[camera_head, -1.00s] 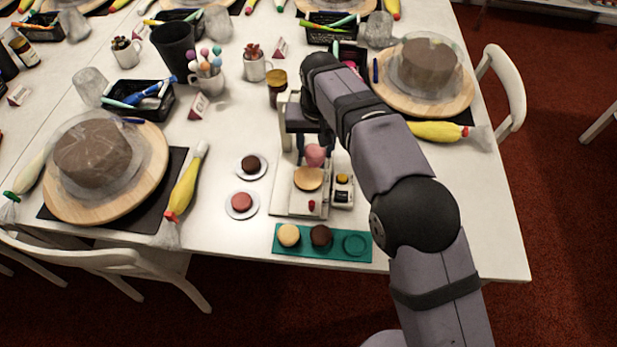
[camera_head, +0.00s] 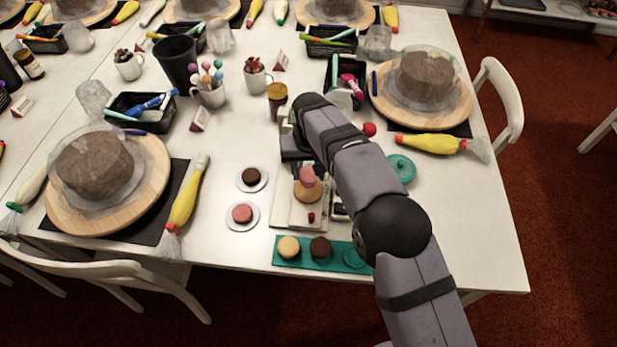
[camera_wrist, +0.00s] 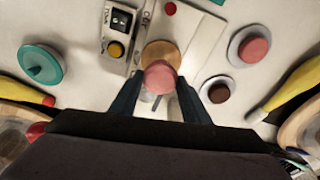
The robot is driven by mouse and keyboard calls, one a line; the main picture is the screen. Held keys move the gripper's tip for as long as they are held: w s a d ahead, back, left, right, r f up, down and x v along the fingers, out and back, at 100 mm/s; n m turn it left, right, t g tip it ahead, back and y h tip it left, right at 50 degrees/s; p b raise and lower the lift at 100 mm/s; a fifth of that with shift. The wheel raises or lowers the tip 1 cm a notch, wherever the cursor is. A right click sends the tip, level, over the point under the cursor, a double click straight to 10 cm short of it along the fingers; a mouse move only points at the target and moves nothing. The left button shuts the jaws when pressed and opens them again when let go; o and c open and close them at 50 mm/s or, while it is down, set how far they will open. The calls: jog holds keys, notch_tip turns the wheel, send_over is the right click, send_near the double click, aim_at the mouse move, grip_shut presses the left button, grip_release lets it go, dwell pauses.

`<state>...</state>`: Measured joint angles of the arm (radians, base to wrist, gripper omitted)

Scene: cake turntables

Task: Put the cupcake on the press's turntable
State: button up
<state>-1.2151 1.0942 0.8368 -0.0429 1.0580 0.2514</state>
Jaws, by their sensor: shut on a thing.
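The cupcake with a pink top (camera_head: 307,175) is between the fingers of my gripper (camera_wrist: 160,80), which is shut on it. The cupcake (camera_wrist: 159,76) shows from above in the wrist view. The press's turntable is a tan round disc (camera_head: 308,194) on the pale press base. It also shows in the wrist view (camera_wrist: 161,49), partly covered by the cupcake. The cupcake overlaps the turntable's far part in the head view. I cannot tell whether they touch. My arm hides part of the press.
A control box with a yellow button (camera_wrist: 115,48) stands beside the turntable. A teal tray (camera_head: 330,257) with two small cakes lies in front. Two small plates, one with a brown treat (camera_head: 251,179) and one with a pink treat (camera_head: 242,213), are at left. A teal lid (camera_head: 402,168) is at right.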

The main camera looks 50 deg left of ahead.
aim_at(309, 175)
jog(key=shift+f+p, duration=0.5)
jog(key=shift+f, duration=1.5)
jog(key=shift+f, duration=0.1)
jog(key=o, duration=1)
jog(key=shift+o, duration=0.2)
jog(key=r, duration=0.4)
jog(key=d+r+b, duration=0.1)
jog(key=r, duration=0.3)
jog(key=s+r+b, duration=0.1)
jog(key=r, duration=0.3)
jog(key=shift+d, duration=0.25)
